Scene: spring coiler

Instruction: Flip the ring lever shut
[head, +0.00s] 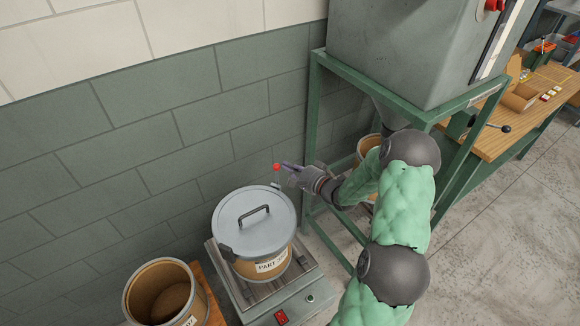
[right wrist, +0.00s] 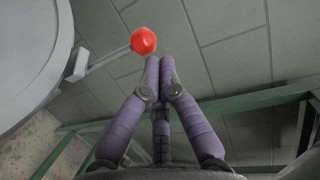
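The lidded drum (head: 262,262) has a grey lid (head: 238,218) with a dark handle. The ring lever (head: 277,178) stands out from the far right of the lid's rim and ends in a red ball knob (head: 277,167). In the right wrist view the lever (right wrist: 108,60) points away from the rim, with its red ball (right wrist: 143,41) close by my fingertips. My right gripper (head: 287,167) is beside the knob, on its right. Its purple fingers (right wrist: 163,62) are together at the tips with nothing between them. I cannot tell whether they touch the ball. My left gripper is out of view.
The drum stands on a grey platform (head: 308,282) with a red switch. A green frame (head: 313,130) carrying a large grey hopper (head: 395,50) stands right of my gripper. A block wall (head: 130,130) runs behind.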

